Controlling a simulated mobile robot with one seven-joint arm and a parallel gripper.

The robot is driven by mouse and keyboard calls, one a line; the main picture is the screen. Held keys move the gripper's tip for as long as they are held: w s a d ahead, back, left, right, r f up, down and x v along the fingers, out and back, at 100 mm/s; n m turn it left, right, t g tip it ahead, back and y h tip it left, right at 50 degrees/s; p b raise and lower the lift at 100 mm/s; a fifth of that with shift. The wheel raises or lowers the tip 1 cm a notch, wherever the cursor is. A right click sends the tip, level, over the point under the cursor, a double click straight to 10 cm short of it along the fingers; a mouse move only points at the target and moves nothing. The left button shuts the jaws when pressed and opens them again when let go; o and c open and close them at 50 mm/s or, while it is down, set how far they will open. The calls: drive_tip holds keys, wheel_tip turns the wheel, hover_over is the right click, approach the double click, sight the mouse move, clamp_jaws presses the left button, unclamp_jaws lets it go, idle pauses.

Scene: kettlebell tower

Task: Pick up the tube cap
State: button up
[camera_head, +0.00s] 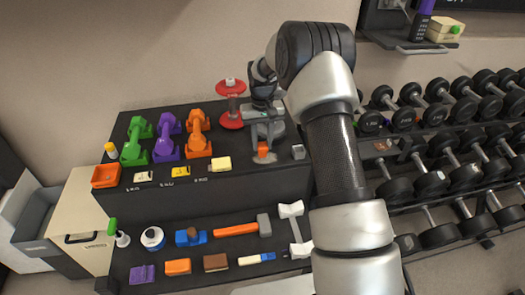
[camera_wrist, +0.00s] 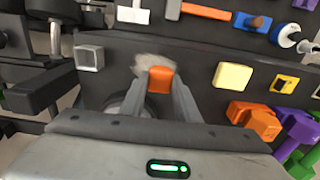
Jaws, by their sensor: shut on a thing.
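An orange cap-like piece, which I take to be the tube cap (camera_wrist: 159,80), sits between the two grey fingers of my gripper (camera_wrist: 159,72) in the wrist view. The fingers are shut on it from both sides. In the head view the same orange tube cap (camera_head: 263,149) shows at the fingertips of my gripper (camera_head: 263,143), over the front part of the black upper shelf. I cannot tell whether it touches the shelf. The fingers hide its sides.
A small grey square block (camera_head: 298,152) stands just right of my gripper. A yellow block (camera_head: 221,164) lies to the left, with orange (camera_head: 198,135), purple and green dumbbells beyond. A red-ended weight (camera_head: 231,105) stands behind. Tools lie on the lower shelf (camera_head: 205,249); a dumbbell rack is at right.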

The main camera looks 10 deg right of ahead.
sight(262, 145)
drive_tip(key=shift+r+p, duration=1.8)
drive_tip(key=shift+r, duration=1.45)
